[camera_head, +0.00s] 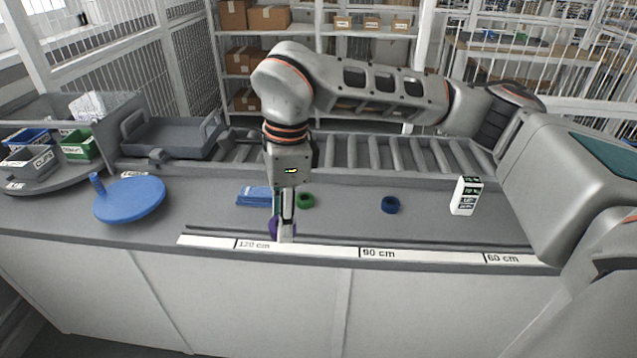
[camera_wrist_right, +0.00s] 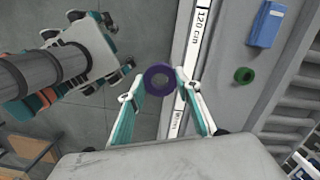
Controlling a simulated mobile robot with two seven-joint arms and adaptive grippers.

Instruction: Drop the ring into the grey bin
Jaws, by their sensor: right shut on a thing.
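A purple ring (camera_wrist_right: 159,78) is held between the fingertips of my right gripper (camera_wrist_right: 159,88) in the wrist view. In the head view the right gripper (camera_head: 286,238) points down near the counter's front edge, and the purple ring (camera_head: 274,228) shows partly behind its fingers. A small labelled grey bin (camera_head: 28,164) stands on a grey turntable at the far left, well away from the gripper. Part of what looks like my left arm and gripper (camera_wrist_right: 95,50) shows at the upper left of the wrist view; its jaws are unclear.
A blue bin (camera_head: 28,138) and a green bin (camera_head: 80,146) share the turntable. A blue disc with a knob (camera_head: 130,200) lies between. A blue box (camera_head: 254,196), green ring (camera_head: 306,201), blue ring (camera_head: 390,205) and white labelled box (camera_head: 466,196) stand on the counter. A grey tray (camera_head: 170,138) is behind.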

